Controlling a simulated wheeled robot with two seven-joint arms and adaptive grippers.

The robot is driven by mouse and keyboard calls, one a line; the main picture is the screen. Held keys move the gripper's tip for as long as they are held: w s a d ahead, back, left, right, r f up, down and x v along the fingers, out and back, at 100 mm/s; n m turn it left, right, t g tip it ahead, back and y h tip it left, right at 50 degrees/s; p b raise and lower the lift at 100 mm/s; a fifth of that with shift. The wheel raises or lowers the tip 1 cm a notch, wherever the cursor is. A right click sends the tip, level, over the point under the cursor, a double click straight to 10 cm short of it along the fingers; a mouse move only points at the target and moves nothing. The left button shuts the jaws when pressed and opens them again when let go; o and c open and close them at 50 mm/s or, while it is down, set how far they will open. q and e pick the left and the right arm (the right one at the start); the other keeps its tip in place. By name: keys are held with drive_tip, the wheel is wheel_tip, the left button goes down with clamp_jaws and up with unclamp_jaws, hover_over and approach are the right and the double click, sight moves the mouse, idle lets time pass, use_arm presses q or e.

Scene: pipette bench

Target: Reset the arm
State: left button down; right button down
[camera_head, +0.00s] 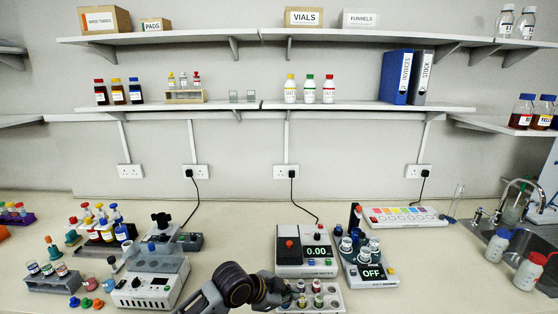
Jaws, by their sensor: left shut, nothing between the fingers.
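My left arm comes in at the bottom centre, and its dark left gripper (279,296) is shut and empty. It is at the left end of a pale rack (336,296) that holds several small coloured-cap vials (317,286). I cannot tell whether the gripper touches the rack. My right gripper is not in view.
A balance (305,262) reading 0.00 stands just behind the gripper. A device reading OFF (371,273) is to its right. A white dial unit (151,281), a vial rack (52,283) and loose caps (86,302) are at left. A sink (520,245) is at far right.

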use_arm(q)
drive_tip(key=s+a+f+n+g+y, duration=0.1)
drive_tip(key=s+a+f+n+y, duration=0.5)
drive_tip(key=s+a, duration=0.6)
drive_tip(key=s+a+f+n+y, duration=0.1)
drive_tip(key=s+a+f+n, duration=0.2)
drive_tip(key=s+a+n, duration=0.85)
wheel_tip(320, 180, down, 35)
drive_tip(key=s+a+m+g, duration=0.2)
drive_tip(key=m, duration=0.1)
drive_tip(key=s+a+f, duration=0.1)
drive_tip(key=s+f, duration=0.9)
drive_tip(key=s+a+f+g+b, duration=0.1)
drive_tip(key=s+a+f, duration=0.1)
drive_tip(key=s+f, duration=0.8)
drive_tip(key=shift+s+a+b, duration=0.25)
drive_tip(key=shift+s+b, duration=0.05)
drive_tip(key=shift+s, duration=0.5)
